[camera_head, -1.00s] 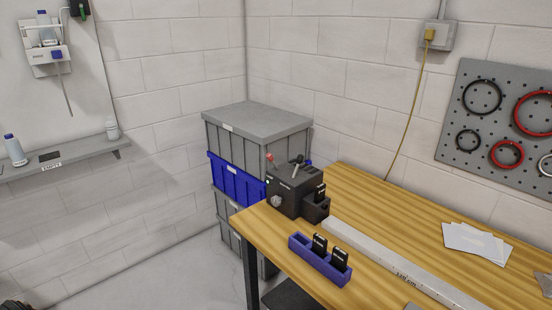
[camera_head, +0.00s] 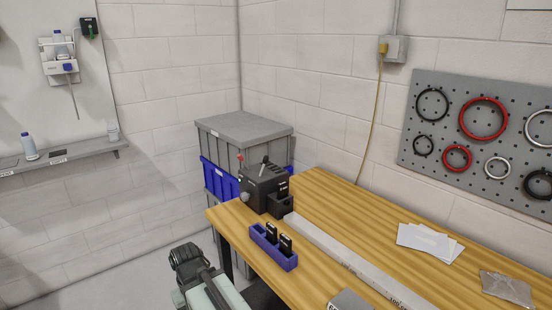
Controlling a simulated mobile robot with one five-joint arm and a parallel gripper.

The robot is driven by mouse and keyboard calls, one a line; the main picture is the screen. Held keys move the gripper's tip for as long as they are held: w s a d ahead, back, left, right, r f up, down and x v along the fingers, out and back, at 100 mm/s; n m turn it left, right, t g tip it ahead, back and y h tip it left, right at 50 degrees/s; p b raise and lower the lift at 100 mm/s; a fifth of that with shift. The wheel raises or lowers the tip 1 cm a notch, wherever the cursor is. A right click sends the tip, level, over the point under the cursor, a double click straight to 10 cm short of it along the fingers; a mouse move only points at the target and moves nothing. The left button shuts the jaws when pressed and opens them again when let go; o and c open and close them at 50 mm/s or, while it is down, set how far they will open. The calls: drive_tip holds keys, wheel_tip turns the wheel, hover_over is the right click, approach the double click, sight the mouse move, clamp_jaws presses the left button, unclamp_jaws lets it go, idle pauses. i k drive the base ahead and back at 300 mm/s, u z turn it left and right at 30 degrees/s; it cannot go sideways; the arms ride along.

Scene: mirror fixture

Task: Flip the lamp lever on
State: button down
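A dark box-shaped device (camera_head: 264,188) stands at the far left corner of the wooden bench. A short pale lever (camera_head: 264,160) sticks up from its top. A small red-tipped part (camera_head: 240,157) shows at its left edge, and a grey knob (camera_head: 244,197) is on its front. I cannot tell which of these is the lamp lever, and no lit lamp is evident. The dark end of my arm (camera_head: 187,260) shows at the bottom, left of the bench and well short of the device. Its fingers cannot be made out.
A blue holder (camera_head: 272,247) with dark blocks sits before the device. A long pale bar (camera_head: 345,257) and white sheets (camera_head: 430,241) lie on the bench. Stacked crates (camera_head: 241,130) stand behind the device. A shelf (camera_head: 55,162) is on the left wall. Floor shows left of the bench.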

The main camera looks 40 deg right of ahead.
sight(240, 157)
drive_tip(key=u, duration=0.2)
drive_tip(key=i, duration=1.15)
